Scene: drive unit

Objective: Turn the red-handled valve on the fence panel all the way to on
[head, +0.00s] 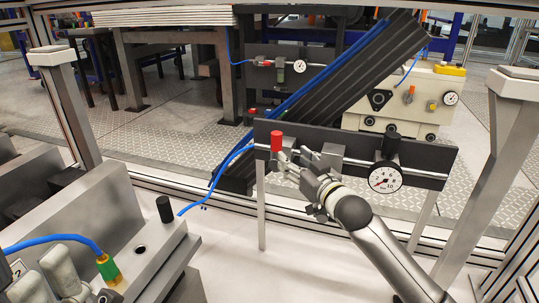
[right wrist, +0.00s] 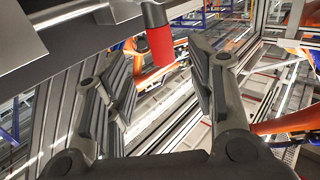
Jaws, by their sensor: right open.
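The valve's red handle (head: 277,141) stands upright at the left end of the dark fence panel (head: 425,153). In the right wrist view the red handle (right wrist: 160,44) shows near the top, between the directions of the two fingers. My right gripper (head: 296,160) is open and empty, just right of and slightly below the handle. In the right wrist view its fingers (right wrist: 157,75) are spread apart, with a gap on both sides of the handle. I cannot tell whether a finger touches it.
A pressure gauge (head: 385,179) and a black knob (head: 390,144) sit on the panel's right part. A blue hose (head: 232,160) runs down from the panel's left. A grey machine block with a black post (head: 164,209) stands at left. White floor lies below the panel.

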